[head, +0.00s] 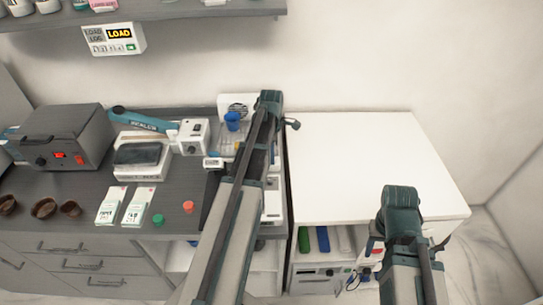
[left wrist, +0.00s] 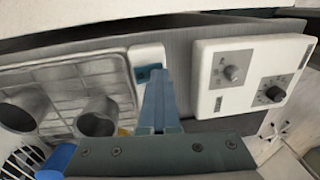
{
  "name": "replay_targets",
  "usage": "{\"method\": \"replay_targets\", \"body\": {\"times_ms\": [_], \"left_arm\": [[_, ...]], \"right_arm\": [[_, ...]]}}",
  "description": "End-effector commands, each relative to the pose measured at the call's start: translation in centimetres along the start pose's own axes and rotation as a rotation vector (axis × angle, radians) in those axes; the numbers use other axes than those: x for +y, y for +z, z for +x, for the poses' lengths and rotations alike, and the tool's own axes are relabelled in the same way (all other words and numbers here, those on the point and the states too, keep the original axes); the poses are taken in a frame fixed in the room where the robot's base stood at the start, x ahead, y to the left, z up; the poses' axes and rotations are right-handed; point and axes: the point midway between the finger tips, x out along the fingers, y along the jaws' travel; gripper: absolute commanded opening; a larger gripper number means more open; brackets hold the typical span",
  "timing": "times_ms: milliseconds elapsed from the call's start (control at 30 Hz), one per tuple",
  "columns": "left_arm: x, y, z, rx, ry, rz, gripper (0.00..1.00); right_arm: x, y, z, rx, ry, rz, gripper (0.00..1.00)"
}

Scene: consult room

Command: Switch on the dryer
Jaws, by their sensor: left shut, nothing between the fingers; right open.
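The dryer (head: 237,105) is a pale unit with a round vent and a rack, at the back of the dark counter, partly hidden by my left arm. In the left wrist view, its rack (left wrist: 62,82) holds grey vessels. A small white panel beside the rack carries a teal switch (left wrist: 149,72). My left gripper (left wrist: 158,80) is shut and empty, its tips at or very near the switch; contact cannot be told. The switch's position is unclear. My right gripper (head: 405,215) is open, over the white table's front edge, its fingers mostly hidden.
A white box with two knobs (left wrist: 250,75) stands right of the switch; it also shows in the head view (head: 193,136). A balance (head: 142,155) and a grey device (head: 62,138) stand to the left. The white table (head: 350,150) is bare.

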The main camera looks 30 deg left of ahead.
Motion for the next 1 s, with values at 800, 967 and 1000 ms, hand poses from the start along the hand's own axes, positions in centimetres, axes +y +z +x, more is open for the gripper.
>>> {"method": "replay_targets", "body": {"times_ms": [800,967,1000], "left_arm": [[1.5,0.0,-0.7,0.0,0.001,0.0,0.0],[1.4,-0.3,-1.4,0.0,0.001,0.001,0.0],[1.4,-0.4,-1.8,0.0,0.001,0.001,0.0]], "right_arm": [[0.1,0.0,-0.5,0.0,0.0,0.0,0.5],[0.1,0.1,-1.3,0.0,0.0,0.0,0.5],[0.2,0.1,-1.6,0.0,0.0,0.0,0.5]]}}
